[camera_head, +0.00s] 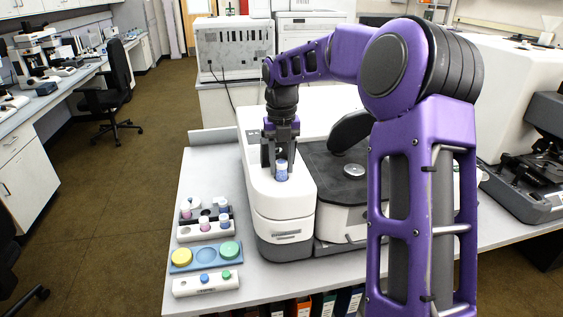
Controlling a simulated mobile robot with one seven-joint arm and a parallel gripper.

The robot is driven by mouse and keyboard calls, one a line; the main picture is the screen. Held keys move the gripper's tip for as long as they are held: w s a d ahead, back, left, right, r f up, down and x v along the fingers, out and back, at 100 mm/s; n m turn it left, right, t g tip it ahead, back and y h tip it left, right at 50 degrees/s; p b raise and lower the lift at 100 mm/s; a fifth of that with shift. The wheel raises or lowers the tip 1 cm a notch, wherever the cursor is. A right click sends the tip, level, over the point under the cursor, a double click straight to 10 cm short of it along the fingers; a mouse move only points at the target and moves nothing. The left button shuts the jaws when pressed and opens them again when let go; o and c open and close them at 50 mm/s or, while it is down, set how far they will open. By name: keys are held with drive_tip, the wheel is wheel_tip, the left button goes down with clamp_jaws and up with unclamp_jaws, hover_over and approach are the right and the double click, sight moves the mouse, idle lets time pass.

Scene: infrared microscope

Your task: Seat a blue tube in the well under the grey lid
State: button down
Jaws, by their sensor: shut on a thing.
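My gripper (281,158) points down over the white top of the instrument (260,200). It is shut on a small blue tube (282,174) with a pale upper part. The tube is upright between the fingers. I cannot tell whether its bottom touches the white surface. No well shows beneath it. I cannot pick out a grey lid for certain; a small silver-grey disc (354,171) lies on the instrument's dark plate, right of my gripper.
Left on the bench are a rack (206,233) with several small tubes, a blue tray (181,268) with yellow and green discs, and a white block (206,290) with blue and green caps. A dark rounded part (350,130) stands right of my gripper.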

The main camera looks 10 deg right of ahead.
drive_tip(key=shift+f, duration=0.75)
idle(0.7)
drive_tip(key=shift+c, duration=0.2)
unclamp_jaws()
drive_tip(key=shift+r+p, duration=0.5)
drive_tip(key=shift+r, duration=3)
